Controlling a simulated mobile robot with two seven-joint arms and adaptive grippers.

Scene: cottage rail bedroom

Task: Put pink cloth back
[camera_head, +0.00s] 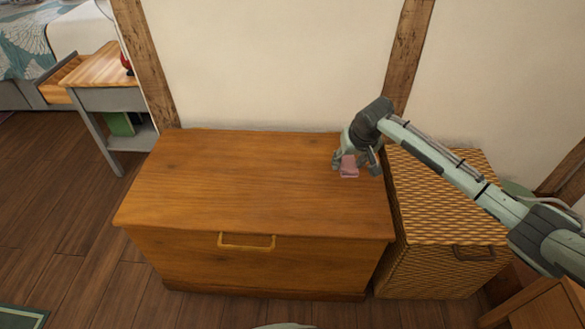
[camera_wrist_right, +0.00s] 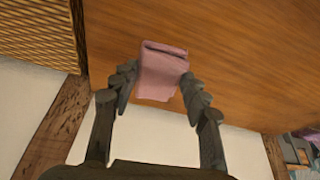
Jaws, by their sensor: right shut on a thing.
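The small folded pink cloth (camera_head: 348,167) is at the back right part of the wooden chest's top (camera_head: 240,185). My right gripper (camera_head: 355,168) is over that corner, its fingers pointing down and shut on the cloth. In the right wrist view the cloth (camera_wrist_right: 161,70) sits between the two dark fingers (camera_wrist_right: 159,77), with the chest's brown top (camera_wrist_right: 240,60) behind it. I cannot tell whether the cloth touches the chest top or hangs just above it. My left gripper is not in view.
A woven wicker chest (camera_head: 440,200) with a handle stands right of the wooden chest, below my right arm. A grey side table (camera_head: 105,95) with an open drawer (camera_head: 60,80) and a bed (camera_head: 30,50) are at the left. The rest of the chest top is bare.

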